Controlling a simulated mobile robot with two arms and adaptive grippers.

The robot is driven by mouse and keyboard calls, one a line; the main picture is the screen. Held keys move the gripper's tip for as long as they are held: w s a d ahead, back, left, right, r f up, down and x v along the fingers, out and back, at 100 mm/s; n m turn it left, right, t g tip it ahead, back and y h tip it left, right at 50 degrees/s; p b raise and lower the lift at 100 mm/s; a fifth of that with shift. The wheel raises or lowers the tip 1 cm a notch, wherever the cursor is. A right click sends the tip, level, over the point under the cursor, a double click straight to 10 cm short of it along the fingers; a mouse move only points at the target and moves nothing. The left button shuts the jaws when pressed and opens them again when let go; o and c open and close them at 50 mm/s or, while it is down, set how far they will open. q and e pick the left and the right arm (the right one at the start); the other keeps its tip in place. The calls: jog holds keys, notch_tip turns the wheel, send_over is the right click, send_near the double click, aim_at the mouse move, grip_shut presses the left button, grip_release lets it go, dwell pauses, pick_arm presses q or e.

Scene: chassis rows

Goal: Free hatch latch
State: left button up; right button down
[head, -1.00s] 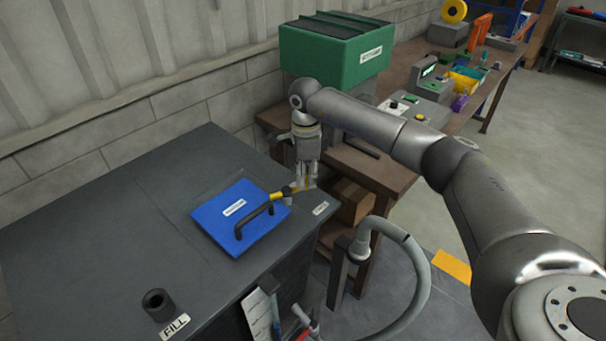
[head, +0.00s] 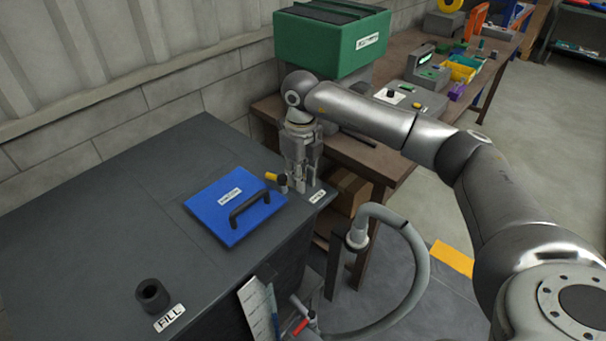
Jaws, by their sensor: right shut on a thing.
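The blue hatch lid (head: 213,213) lies flat on the dark cabinet top, with a black bar handle (head: 250,207) across its right part. The small latch (head: 273,177), with a yellow end and a dark knob, is beside the lid's back right corner. Its yellow end points left, toward that corner. My right gripper (head: 300,184) points down just right of the latch and is shut on it; the fingers hide part of the latch. My left gripper is out of view.
A dark filler pipe (head: 153,296) stands at the cabinet's front left by a FILL label (head: 170,318). A grey hose (head: 418,265) loops right of the cabinet.

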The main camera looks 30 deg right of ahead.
jog(key=shift+s+a+m, duration=0.15)
jog(key=shift+a+m, duration=0.15)
jog(key=shift+m, duration=0.4)
jog(key=shift+s+a+m, duration=0.1)
jog(key=shift+a+m, duration=0.2)
jog(key=shift+m, duration=0.4)
jog(key=shift+b, duration=0.3)
jog(key=c, duration=1.3)
grip_release()
jog(key=shift+a, duration=0.1)
jog(key=shift+c, duration=0.2)
notch_tip(320, 180, up, 12)
